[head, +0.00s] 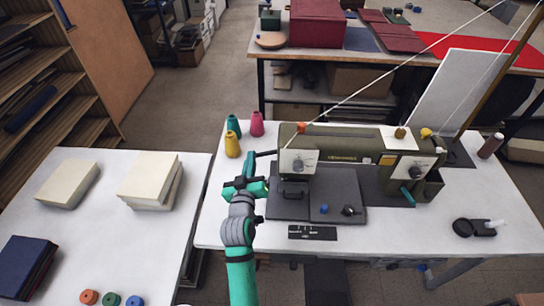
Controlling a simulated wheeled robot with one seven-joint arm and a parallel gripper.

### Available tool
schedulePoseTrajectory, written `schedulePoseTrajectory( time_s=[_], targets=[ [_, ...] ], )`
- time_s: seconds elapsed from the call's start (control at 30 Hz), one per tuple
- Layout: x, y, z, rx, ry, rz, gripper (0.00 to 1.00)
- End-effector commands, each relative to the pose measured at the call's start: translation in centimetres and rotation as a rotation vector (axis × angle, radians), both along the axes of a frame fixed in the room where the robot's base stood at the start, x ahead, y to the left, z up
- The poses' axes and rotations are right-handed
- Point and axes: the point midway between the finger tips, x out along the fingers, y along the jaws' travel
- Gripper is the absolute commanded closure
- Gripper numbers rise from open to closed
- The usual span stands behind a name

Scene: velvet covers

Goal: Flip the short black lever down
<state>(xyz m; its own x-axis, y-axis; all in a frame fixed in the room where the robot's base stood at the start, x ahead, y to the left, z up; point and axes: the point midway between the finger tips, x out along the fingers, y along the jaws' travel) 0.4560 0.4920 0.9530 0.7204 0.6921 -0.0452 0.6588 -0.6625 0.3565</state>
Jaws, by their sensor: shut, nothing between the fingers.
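A sewing machine (345,150) with an olive body and a pale front plate stands on the white table in the head view. A short black lever (265,153) sticks out to the left from behind the machine's head, close to level and slightly lower at its outer end. My gripper (249,163) is shut and empty, just left of the machine's head. It is close to the lever's outer end; I cannot tell whether they touch. My wrist stands in front of the table's left part and hides some of it.
Yellow (232,144), teal and pink (257,124) thread cones stand behind my gripper. A dark base plate (320,206) with small parts lies before the machine. A second white table (100,240) with stacked cloth and spools is at the left, across a narrow gap.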

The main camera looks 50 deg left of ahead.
Motion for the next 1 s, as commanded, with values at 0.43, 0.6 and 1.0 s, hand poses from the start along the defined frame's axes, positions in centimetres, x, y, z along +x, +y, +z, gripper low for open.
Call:
schedulePoseTrajectory(
  time_s=[0.43, 0.6, 1.0],
  targets=[
    [-0.3, 0.1, 1.6, 0.006, 0.001, -0.002, 1.0],
    [-0.8, 0.2, 4.1, 0.006, -0.001, -0.006, 1.0],
    [-5.5, -4.5, 3.9, 0.003, 0.005, -0.007, 1.0]
  ],
)
